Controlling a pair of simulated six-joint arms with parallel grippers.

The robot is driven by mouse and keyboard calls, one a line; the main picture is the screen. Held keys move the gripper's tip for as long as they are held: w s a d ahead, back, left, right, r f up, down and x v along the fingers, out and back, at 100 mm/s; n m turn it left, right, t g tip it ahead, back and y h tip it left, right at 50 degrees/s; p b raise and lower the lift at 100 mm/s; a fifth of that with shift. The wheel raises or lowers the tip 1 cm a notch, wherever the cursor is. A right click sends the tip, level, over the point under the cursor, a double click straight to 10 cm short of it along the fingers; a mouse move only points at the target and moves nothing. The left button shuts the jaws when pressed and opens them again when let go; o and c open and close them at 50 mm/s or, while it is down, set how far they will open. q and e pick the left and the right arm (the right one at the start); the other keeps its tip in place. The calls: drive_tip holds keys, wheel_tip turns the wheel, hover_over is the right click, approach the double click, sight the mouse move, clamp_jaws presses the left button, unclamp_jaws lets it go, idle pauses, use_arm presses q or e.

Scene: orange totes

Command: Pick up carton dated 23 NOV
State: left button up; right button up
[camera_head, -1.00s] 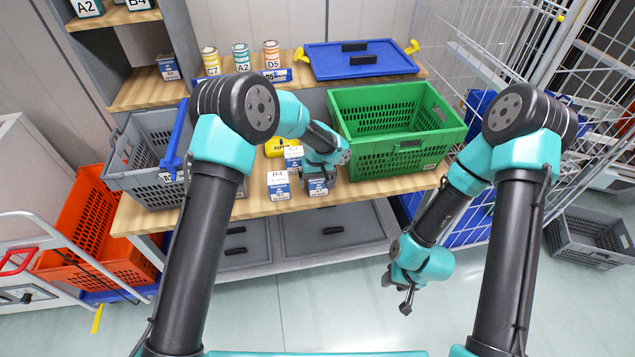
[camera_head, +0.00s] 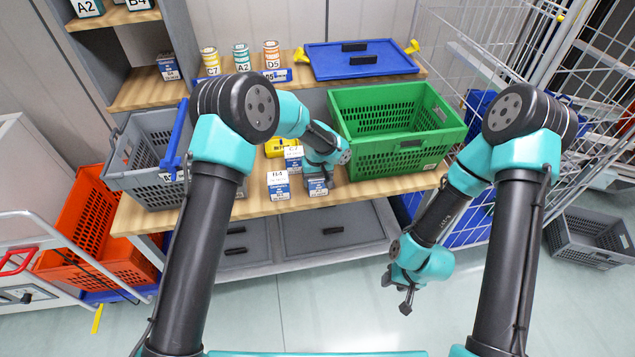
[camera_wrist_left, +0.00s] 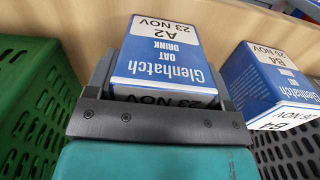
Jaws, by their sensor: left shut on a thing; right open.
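The carton dated 23 NOV (camera_wrist_left: 165,62) is blue and white, marked A2 and Glenhatch Oat Drink. It stands between the fingers of my left gripper (camera_wrist_left: 150,95) in the left wrist view. In the head view this carton (camera_head: 317,187) is at the front of the wooden shelf, under my left gripper (camera_head: 317,177), which is shut on it. Whether it touches the shelf is hard to tell. My right gripper (camera_head: 405,297) is open and empty, hanging over the floor at right.
A B4 carton (camera_head: 278,187) stands just left of the held one, and another carton (camera_head: 293,156) behind. It shows dated 26 NOV in the wrist view (camera_wrist_left: 268,85). A green crate (camera_head: 400,160) is to the right, a grey crate (camera_head: 150,190) to the left.

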use_arm(q)
drive_tip(key=shift+r, duration=0.15)
drive_tip(key=shift+c, duration=0.2)
drive_tip(key=shift+r, duration=0.55)
drive_tip(key=shift+s+r, duration=0.2)
drive_tip(key=shift+r, duration=0.4)
drive_tip(key=shift+s+r, duration=0.15)
drive_tip(key=shift+r, duration=0.4)
drive_tip(key=s+r, duration=0.1)
drive_tip(key=s, duration=1.4)
drive_tip(key=shift+s+r, duration=0.15)
drive_tip(key=shift+r, duration=0.05)
